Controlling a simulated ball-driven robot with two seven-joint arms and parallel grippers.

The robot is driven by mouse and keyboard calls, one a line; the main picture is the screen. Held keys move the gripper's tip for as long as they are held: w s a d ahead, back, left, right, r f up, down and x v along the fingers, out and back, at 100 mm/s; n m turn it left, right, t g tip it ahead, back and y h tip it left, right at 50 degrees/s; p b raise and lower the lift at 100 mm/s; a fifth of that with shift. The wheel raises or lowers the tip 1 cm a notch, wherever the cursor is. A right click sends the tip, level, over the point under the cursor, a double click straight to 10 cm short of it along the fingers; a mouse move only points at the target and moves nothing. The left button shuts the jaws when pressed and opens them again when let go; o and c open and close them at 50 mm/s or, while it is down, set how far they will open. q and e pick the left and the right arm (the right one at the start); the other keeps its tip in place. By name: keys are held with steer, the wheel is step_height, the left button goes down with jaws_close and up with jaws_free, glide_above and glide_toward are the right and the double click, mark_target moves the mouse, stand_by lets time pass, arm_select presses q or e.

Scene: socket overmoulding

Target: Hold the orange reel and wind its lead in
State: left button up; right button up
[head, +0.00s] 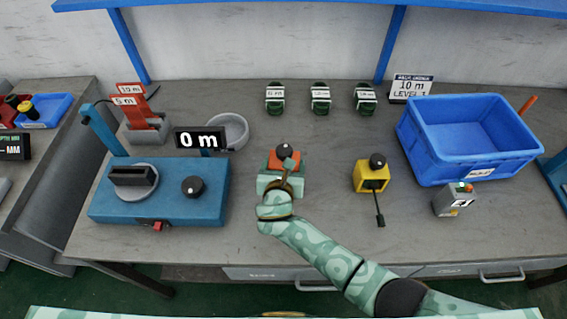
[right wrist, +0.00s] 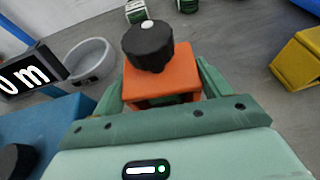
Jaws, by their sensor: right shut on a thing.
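The orange reel (head: 275,163) stands on the grey table near the middle in the head view, with a black knob (head: 285,150) on top. It also shows in the right wrist view (right wrist: 165,85), where its knob (right wrist: 148,48) has a white mark. My right gripper (head: 287,170) is shut on the orange reel, with a green finger on either side of its body. The orange reel's lead cannot be made out; my right gripper and wrist cover the near side. My left gripper is in neither view.
A yellow reel (head: 370,178) with a dark lead stands to the right. A blue machine (head: 207,205) and a "0 m" display (head: 200,139) are left. A grey bowl (head: 229,130), several green reels, a blue bin (head: 462,170) and a grey box (head: 448,201) surround open table.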

steer(key=shift+d+f+b, duration=0.1)
steer(key=shift+f+b, duration=0.45)
steer(key=shift+f, duration=0.4)
steer(key=shift+f+b, duration=0.4)
steer(key=shift+f, duration=0.35)
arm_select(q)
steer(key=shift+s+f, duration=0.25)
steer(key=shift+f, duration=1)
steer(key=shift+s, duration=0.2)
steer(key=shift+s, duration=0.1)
arm_select(e)
steer(key=shift+f, duration=0.1)
